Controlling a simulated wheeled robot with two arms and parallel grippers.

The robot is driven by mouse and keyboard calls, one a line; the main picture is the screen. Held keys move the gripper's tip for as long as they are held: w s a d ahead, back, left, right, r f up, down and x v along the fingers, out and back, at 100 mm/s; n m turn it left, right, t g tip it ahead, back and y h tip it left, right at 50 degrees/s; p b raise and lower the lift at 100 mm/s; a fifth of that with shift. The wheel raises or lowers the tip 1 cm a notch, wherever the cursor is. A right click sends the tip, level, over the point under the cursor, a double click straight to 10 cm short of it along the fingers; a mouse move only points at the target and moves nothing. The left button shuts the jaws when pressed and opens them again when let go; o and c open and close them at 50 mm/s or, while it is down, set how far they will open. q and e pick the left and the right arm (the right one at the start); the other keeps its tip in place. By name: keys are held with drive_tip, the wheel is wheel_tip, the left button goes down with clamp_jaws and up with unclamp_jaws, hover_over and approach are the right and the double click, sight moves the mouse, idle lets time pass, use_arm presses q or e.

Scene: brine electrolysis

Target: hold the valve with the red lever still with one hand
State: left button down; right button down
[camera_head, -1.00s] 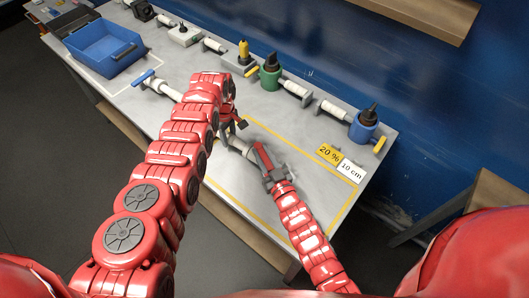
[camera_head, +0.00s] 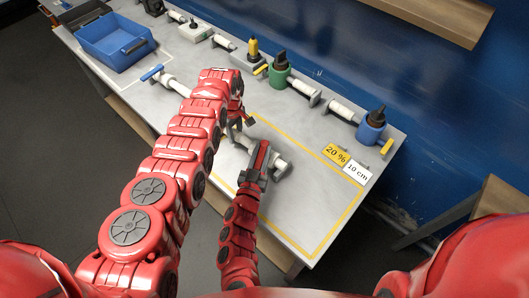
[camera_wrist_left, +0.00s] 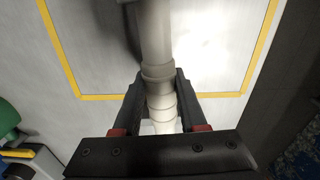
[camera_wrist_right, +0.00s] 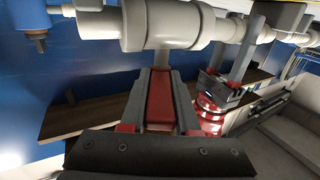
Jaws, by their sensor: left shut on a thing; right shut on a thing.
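The white valve (camera_head: 281,166) lies inside the yellow-outlined area, partly hidden by my grippers. It also shows in the right wrist view (camera_wrist_right: 165,24). My left gripper (camera_head: 238,124) is shut around its pale pipe (camera_wrist_left: 160,98), whose collar lies between the fingers. The red lever (camera_wrist_right: 160,100) points away from the valve body. My right gripper (camera_head: 258,160) is shut on this lever, with a dark finger along each side. The left gripper also shows beside the pipe in the right wrist view (camera_wrist_right: 232,75).
A blue bin (camera_head: 117,43) and a blue-levered pipe piece (camera_head: 170,82) are at the left. A yellow-capped piece (camera_head: 252,50), a green valve (camera_head: 280,72) and a blue valve (camera_head: 371,127) line the back. Signs (camera_head: 346,162) lie at the right. The table's front right is clear.

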drive_tip(key=shift+w+a+r+m+g+h, duration=0.15)
drive_tip(key=shift+a+m+g+h, duration=0.15)
drive_tip(key=shift+m+h, duration=0.25)
drive_tip(key=shift+w+a+m+g+h, duration=0.2)
drive_tip(key=shift+m+g+h, duration=0.15)
drive_tip(key=shift+h, duration=0.4)
drive_tip(key=shift+m+h, duration=0.3)
drive_tip(key=shift+h, duration=0.1)
drive_tip(key=shift+s+g+h, duration=0.15)
drive_tip(key=shift+g+h, duration=0.15)
drive_tip(key=shift+g, duration=0.05)
drive_tip(key=shift+d, duration=0.1)
drive_tip(key=c, duration=0.6)
unclamp_jaws()
drive_tip(key=shift+c, duration=0.2)
drive_tip(key=shift+s, duration=0.1)
drive_tip(key=v, duration=1.2)
